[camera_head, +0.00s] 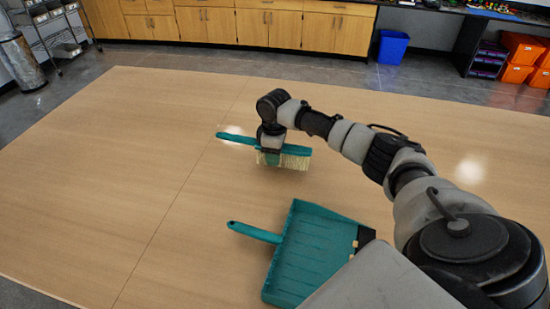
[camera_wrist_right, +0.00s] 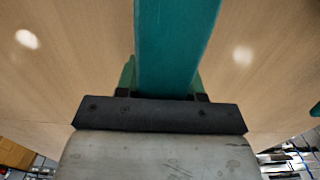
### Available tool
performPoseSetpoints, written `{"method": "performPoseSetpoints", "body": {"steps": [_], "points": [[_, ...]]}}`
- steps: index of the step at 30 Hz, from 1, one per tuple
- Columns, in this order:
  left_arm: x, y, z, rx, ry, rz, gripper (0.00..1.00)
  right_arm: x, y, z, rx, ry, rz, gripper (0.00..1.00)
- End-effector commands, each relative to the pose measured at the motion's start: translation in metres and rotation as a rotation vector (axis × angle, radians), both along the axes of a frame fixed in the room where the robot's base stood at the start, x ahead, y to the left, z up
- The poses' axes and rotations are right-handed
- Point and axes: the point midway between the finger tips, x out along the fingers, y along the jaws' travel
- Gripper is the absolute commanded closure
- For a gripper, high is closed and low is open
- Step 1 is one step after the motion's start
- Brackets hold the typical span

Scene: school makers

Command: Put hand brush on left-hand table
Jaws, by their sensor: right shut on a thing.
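The hand brush, teal with cream bristles, shows in the head view (camera_head: 296,157), with its handle pointing left and its bristles facing down. My right gripper (camera_head: 271,152) is shut on it near the middle, where handle and bristle head meet. In the right wrist view the brush's teal body (camera_wrist_right: 178,45) runs up between the fingers. The brush is over the wooden table (camera_head: 120,170); I cannot tell whether the bristles touch the top. My left gripper is not in view.
A teal dustpan (camera_head: 315,250) lies on the table at the front, its handle pointing left. The table's left and middle are clear. Wooden cabinets (camera_head: 270,28), a blue bin (camera_head: 393,47) and orange crates (camera_head: 518,73) stand beyond it.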

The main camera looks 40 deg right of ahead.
Motion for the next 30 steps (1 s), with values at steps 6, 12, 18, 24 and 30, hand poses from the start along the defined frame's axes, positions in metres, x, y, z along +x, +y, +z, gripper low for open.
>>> {"method": "performPoseSetpoints", "body": {"steps": [6,12,18,24,30], "points": [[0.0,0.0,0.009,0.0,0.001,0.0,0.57,-0.001,0.0,-0.025,0.0,0.001,0.0,0.98],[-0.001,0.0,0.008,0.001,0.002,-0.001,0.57,-0.001,0.0,-0.027,0.0,0.0,0.0,0.98],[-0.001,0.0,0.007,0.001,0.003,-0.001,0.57,-0.001,0.0,-0.031,-0.001,0.001,0.0,0.98],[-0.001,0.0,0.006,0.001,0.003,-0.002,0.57,-0.002,0.0,-0.039,-0.001,0.003,0.0,0.97],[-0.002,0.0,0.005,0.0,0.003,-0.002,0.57,-0.004,0.0,-0.044,-0.001,0.009,0.002,0.57]]}}
